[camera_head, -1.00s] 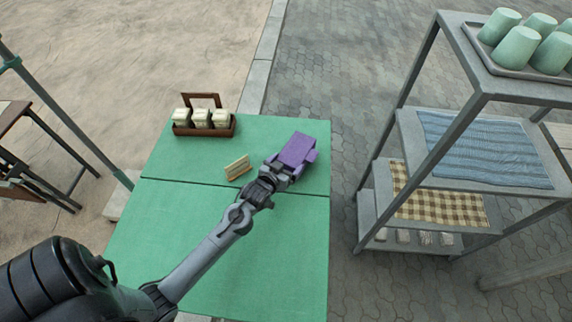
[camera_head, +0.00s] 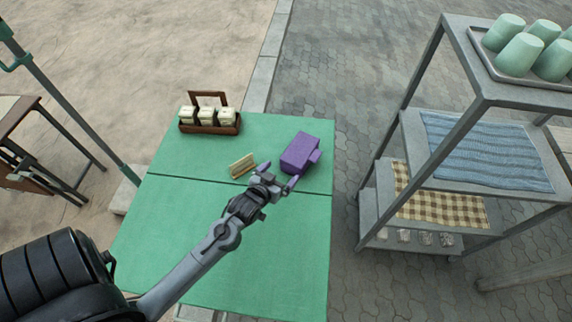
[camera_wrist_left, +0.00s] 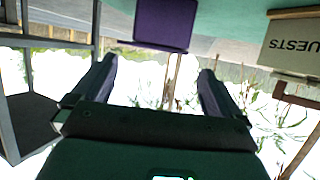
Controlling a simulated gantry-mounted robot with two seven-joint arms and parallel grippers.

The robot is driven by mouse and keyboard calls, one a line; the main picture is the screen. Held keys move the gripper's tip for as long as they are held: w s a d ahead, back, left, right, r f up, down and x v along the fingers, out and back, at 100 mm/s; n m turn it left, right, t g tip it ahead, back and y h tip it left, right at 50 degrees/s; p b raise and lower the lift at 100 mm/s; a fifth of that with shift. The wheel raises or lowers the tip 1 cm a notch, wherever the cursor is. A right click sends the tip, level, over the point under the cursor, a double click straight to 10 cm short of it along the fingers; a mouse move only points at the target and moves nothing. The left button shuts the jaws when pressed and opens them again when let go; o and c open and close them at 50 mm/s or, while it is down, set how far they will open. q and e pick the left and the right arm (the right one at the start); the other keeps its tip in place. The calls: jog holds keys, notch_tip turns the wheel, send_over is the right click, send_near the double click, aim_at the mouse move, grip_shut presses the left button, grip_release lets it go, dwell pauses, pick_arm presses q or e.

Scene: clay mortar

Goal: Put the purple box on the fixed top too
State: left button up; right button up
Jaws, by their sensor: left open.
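The purple box (camera_head: 300,152) rests on the far panel of the green table (camera_head: 225,240), near its right side. It also shows at the top of the left wrist view (camera_wrist_left: 165,22). A dark seam splits the tabletop into a far and a near panel; I cannot tell which is the fixed top. My left gripper (camera_head: 280,174) is open and empty on the near side of the box, apart from it. Its two spread fingers also show in the left wrist view (camera_wrist_left: 158,72). My right gripper is not in view.
A brown caddy with white jars (camera_head: 209,117) stands at the far left of the table. A small wooden card stand (camera_head: 242,165) is left of the gripper. A grey shelf rack (camera_head: 480,90) with green cups stands to the right. The near panel looks clear.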

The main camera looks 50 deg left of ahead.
pick_arm(q)
jog(key=s+d+r+m+g+h, duration=0.2)
jog(key=s+d+m+g, duration=0.3)
jog(key=s+d+g, duration=0.4)
jog(key=s+d+h, duration=0.1)
jog(key=s+d, duration=0.1)
jog(key=s, duration=0.3)
jog(key=s+d, duration=0.3)
jog(key=s, duration=0.2)
jog(key=shift+d+r+h+p, duration=0.15)
jog(key=shift+d+h+p, duration=0.15)
jog(key=shift+h+p, duration=0.1)
notch_tip(320, 180, up, 39)
jog(key=p, duration=3.8)
jog(key=shift+p, duration=0.4)
jog(key=shift+f, duration=0.2)
